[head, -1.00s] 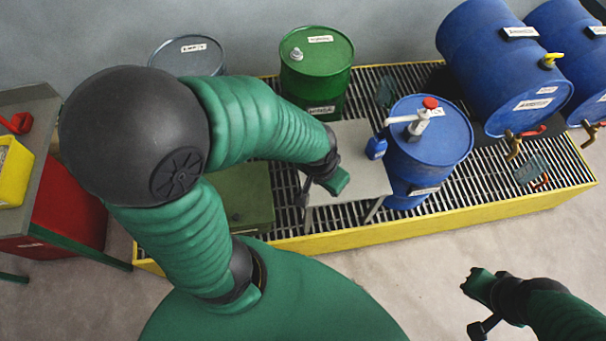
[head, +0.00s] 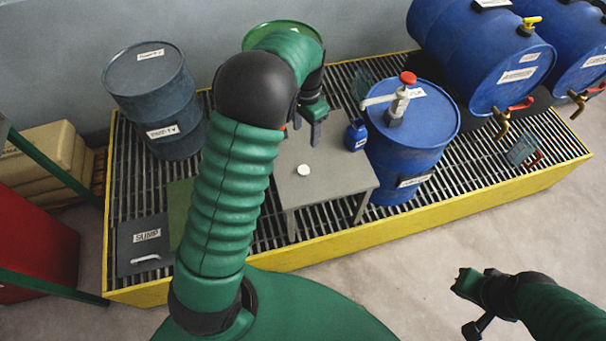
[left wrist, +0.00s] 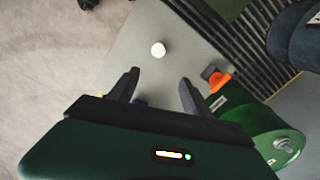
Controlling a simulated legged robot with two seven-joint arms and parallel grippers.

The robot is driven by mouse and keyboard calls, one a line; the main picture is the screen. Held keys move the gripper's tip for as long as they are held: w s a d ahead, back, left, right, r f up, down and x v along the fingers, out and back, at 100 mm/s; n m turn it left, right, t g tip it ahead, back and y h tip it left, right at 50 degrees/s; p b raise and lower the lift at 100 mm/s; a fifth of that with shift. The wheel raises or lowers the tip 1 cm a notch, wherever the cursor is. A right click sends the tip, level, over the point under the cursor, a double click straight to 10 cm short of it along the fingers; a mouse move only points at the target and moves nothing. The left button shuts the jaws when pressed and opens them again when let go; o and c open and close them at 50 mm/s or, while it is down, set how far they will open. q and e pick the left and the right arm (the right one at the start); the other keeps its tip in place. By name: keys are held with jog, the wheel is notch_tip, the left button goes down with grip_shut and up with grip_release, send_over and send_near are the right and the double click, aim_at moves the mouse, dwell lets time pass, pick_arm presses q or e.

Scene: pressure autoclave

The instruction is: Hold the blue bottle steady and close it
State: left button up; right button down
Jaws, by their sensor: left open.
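The small blue bottle (head: 356,135) stands upright on the grey table (head: 335,180), beside the blue drum and near its pump spout. A white round cap (head: 303,170) lies on the table in front of it, apart from the bottle. The cap also shows in the left wrist view (left wrist: 158,50), ahead of the fingers. My left gripper (head: 318,120) is open, to the left of the bottle. Its two dark fingers (left wrist: 158,90) have nothing clear between them. My right gripper (head: 466,302) is low at the right, away from the table; its jaw opening is unclear.
A blue drum (head: 415,150) with a red-topped pump (head: 400,100) stands right of the table. Blue drums with taps (head: 480,60) lie behind. A grey drum (head: 155,105) is at left. An orange item (left wrist: 216,78) is near the left gripper. The yellow-edged grating (head: 430,225) surrounds the table.

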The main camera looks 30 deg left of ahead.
pick_arm(q)
send_over(304, 170)
jog(key=w+a, duration=0.1)
notch_tip(304, 170, down, 8)
jog(key=shift+w+a+f, duration=0.1)
jog(key=shift+w, duration=0.05)
jog(key=f, duration=0.2)
jog(key=shift+d+f+b, duration=0.3)
jog(key=shift+d+f, duration=0.2)
jog(key=shift+f, duration=0.05)
jog(key=shift+d, duration=0.15)
jog(key=shift+a+f, duration=0.1)
jog(key=shift+a, duration=0.1)
jog(key=f, duration=0.2)
jog(key=s+f, duration=0.1)
jog(key=f, duration=0.2)
jog(key=shift+s, duration=0.1)
jog(key=shift+d+f, duration=0.1)
pick_arm(e)
jog(key=shift+s+d+f, duration=0.15)
jog(key=shift+d+f, duration=0.15)
jog(key=shift+d, duration=0.1)
pick_arm(q)
jog(key=shift+c, duration=0.4)
pick_arm(e)
jog(key=shift+a, duration=0.1)
